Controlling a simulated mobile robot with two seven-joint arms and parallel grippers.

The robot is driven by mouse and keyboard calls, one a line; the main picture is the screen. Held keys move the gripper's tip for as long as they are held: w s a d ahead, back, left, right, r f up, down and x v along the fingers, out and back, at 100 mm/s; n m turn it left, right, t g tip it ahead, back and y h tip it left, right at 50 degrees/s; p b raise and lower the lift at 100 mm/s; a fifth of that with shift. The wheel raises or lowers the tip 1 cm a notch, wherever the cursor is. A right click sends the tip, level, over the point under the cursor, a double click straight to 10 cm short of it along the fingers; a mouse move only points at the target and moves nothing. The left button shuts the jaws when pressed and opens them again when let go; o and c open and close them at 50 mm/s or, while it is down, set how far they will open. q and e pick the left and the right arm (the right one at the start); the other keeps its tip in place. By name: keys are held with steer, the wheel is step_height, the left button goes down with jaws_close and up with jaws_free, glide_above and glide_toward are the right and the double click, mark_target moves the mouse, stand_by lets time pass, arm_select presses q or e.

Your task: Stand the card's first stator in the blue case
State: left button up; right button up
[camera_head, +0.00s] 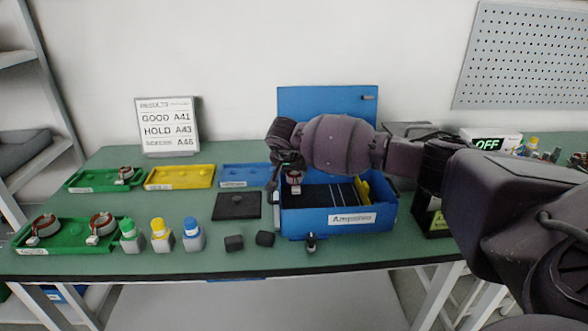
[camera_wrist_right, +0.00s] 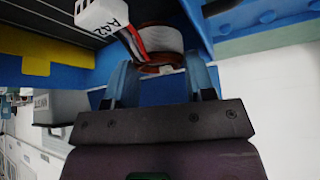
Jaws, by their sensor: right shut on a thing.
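The blue case (camera_head: 300,222) stands open on the table, its lid raised behind it and a label on its front. My right gripper (camera_head: 284,172) is at the case's left end, shut on a stator (camera_head: 294,178) with copper windings and a white connector. Whether the stator touches the case floor is unclear. The results card (camera_head: 168,126) lists GOOD A41, HOLD A43 and a third line with A46. My left gripper is out of view.
Green trays (camera_head: 70,250) with stators stand at the left, beside a yellow tray (camera_head: 180,185) and a blue tray (camera_head: 245,183). My right arm spans the case.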

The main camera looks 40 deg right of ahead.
steer(key=shift+f, duration=0.1)
steer(key=shift+f, duration=0.4)
steer(key=shift+f, duration=0.1)
steer(key=o, duration=1.2)
steer(key=shift+s, duration=0.1)
steer(key=shift+o, duration=0.2)
